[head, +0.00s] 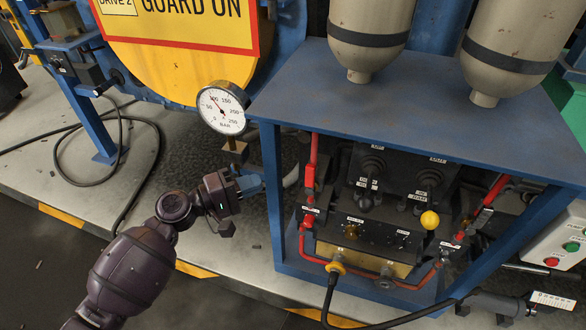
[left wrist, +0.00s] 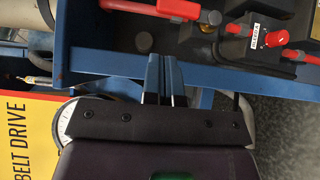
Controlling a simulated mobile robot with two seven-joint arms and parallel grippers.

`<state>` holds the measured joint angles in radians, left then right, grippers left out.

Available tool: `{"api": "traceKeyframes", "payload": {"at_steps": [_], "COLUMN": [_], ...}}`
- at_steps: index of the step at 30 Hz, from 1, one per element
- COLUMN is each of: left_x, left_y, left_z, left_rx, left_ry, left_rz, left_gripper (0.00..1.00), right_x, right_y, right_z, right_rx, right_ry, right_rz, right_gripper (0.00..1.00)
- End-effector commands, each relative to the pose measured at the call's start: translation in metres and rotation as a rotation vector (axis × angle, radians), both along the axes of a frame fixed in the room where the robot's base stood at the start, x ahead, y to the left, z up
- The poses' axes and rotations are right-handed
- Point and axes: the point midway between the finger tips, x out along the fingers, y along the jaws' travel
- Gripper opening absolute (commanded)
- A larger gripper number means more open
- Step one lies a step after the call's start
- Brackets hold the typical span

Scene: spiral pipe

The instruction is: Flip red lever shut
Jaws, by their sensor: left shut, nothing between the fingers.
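A red lever (head: 312,157) stands upright on the left red pipe inside the blue-framed unit. A second red handle (head: 494,191) slants on the right-hand pipe. My left gripper (head: 256,184) is shut and empty, outside the frame's left front post, apart from the left lever. In the left wrist view, its closed blue fingers (left wrist: 164,75) point toward the blue frame edge. A red handle (left wrist: 180,9) shows beyond that edge, at the top of this view. My right gripper is not in view.
A pressure gauge (head: 222,108) stands just above and behind my left gripper. The blue frame (head: 272,200) and its top plate (head: 400,115) border the unit. A yellow knob (head: 430,220) and a black hose (head: 328,300) are at its front.

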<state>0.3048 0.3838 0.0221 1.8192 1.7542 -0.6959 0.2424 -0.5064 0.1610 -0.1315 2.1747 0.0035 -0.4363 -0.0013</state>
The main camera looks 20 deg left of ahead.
Motion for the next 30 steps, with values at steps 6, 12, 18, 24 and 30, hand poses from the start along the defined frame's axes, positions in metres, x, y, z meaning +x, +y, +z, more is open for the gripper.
{"api": "traceKeyframes", "payload": {"at_steps": [6,12,18,24,30], "left_x": [0.0,0.009,0.03,0.051,0.063], "left_y": [0.0,-0.009,-0.032,-0.056,-0.07], "left_z": [0.0,0.0,0.001,0.001,0.0], "left_rx": [0.001,0.001,0.001,0.002,0.001], "left_ry": [0.0,-0.002,-0.002,-0.002,0.0], "left_rz": [0.001,0.0,0.001,0.001,0.001], "left_gripper": [0.0,0.0,0.0,0.0,0.0], "right_x": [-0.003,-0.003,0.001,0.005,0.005], "right_y": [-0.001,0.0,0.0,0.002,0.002], "right_z": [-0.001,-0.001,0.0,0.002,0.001], "right_rx": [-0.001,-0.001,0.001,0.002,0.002], "right_ry": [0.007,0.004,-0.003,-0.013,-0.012], "right_rz": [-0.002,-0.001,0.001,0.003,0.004], "right_gripper": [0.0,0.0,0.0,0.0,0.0]}}
